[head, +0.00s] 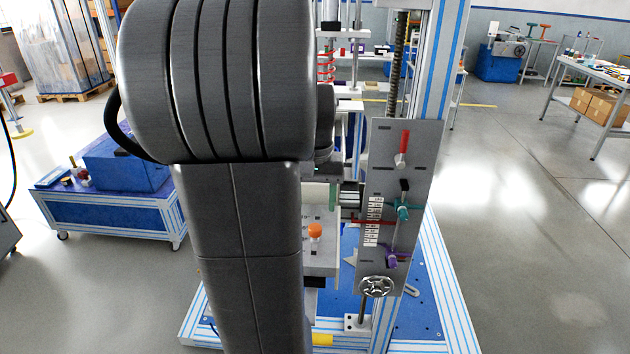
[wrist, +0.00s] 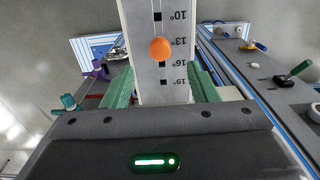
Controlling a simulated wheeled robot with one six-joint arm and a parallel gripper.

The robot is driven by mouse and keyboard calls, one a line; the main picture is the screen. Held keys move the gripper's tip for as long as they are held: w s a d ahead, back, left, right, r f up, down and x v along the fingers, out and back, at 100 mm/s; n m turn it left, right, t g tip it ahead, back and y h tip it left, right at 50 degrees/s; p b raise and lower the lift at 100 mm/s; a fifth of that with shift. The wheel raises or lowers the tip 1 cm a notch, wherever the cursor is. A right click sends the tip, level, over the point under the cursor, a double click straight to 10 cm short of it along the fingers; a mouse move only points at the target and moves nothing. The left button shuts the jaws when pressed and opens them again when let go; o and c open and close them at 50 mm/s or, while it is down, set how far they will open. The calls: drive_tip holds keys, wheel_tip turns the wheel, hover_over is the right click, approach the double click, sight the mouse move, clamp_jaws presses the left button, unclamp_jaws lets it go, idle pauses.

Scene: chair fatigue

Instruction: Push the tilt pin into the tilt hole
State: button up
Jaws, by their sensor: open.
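The orange-headed tilt pin (wrist: 160,49) sits at the 13° mark of a pale scale plate (wrist: 149,92) in the wrist view. Dark holes show beside the 10°, 16° and 19° marks; the hole at 13° is hidden behind the orange head. I cannot tell how deep the pin sits. In the head view the orange head (head: 315,232) stands out from the pale plate (head: 322,262). My gripper (wrist: 162,78) is open, with green fingers on either side of the plate in the wrist view. Nothing is held between them. In the head view my arm hides much of the area.
A grey panel (head: 385,265) with red, teal and purple handles and a handwheel (head: 376,287) stands right of the plate. Aluminium frame posts rise beside it. A blue bench (head: 115,208) stands at left. Open floor (head: 530,240) lies to the right.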

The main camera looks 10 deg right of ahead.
sight(315, 227)
wheel_tip(315, 227, up, 6)
drive_tip(key=shift+f, duration=0.25)
wheel_tip(315, 227, down, 13)
drive_tip(key=shift+f+p, duration=0.1)
drive_tip(key=shift+p, duration=0.4)
drive_tip(key=shift+r, duration=0.2)
drive_tip(key=shift+f, duration=0.1)
idle(0.4)
